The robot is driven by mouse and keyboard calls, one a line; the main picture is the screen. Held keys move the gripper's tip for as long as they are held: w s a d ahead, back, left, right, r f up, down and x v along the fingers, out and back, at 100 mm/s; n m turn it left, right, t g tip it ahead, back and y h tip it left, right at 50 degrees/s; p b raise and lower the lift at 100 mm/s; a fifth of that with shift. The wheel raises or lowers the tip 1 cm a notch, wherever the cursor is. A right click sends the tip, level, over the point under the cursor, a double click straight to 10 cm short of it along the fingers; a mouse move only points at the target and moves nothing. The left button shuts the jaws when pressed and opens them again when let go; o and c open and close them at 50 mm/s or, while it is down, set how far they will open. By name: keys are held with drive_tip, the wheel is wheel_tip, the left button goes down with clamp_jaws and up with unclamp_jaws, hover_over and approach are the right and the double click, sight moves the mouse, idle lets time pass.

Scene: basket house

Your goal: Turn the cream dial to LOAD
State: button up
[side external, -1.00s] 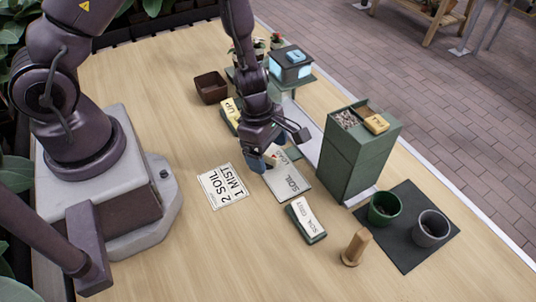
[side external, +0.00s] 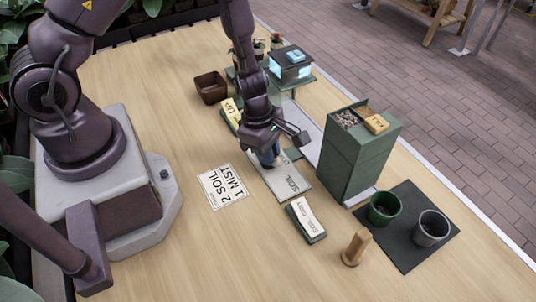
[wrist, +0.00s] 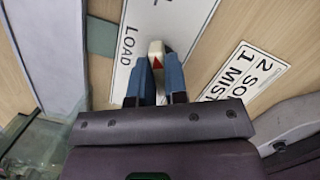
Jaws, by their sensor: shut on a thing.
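The cream dial (wrist: 155,48) shows between my fingertips in the wrist view, with a red mark on its top. My gripper (wrist: 157,75) is shut on it, one blue finger on each side. The dial sits on a white plate (wrist: 183,14); the word LOAD is printed left of the dial in that view. In the side view my gripper (side external: 268,158) is down at the plate (side external: 300,193), whose SOIL label is readable at the near end. There my gripper hides the dial and LOAD. I cannot tell exactly where the dial points.
A white card (side external: 222,187) reads 2 SOIL, 1 MIST. A green block labelled SOIL (side external: 306,218) and a wooden peg (side external: 356,247) stand nearer. A tall green bin (side external: 360,155) stands close right. Two pots, green (side external: 384,208) and grey (side external: 432,228), stand on a dark mat.

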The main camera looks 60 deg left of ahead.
idle(0.3)
drive_tip(key=shift+n, duration=1.1)
drive_tip(key=n+y, duration=0.1)
drive_tip(key=n, duration=0.2)
drive_tip(key=shift+n+t, duration=0.4)
drive_tip(key=n+y, duration=0.1)
drive_tip(key=n, duration=0.5)
drive_tip(key=o, duration=1.4)
drive_tip(key=shift+o, duration=0.2)
drive_tip(key=shift+r, duration=0.1)
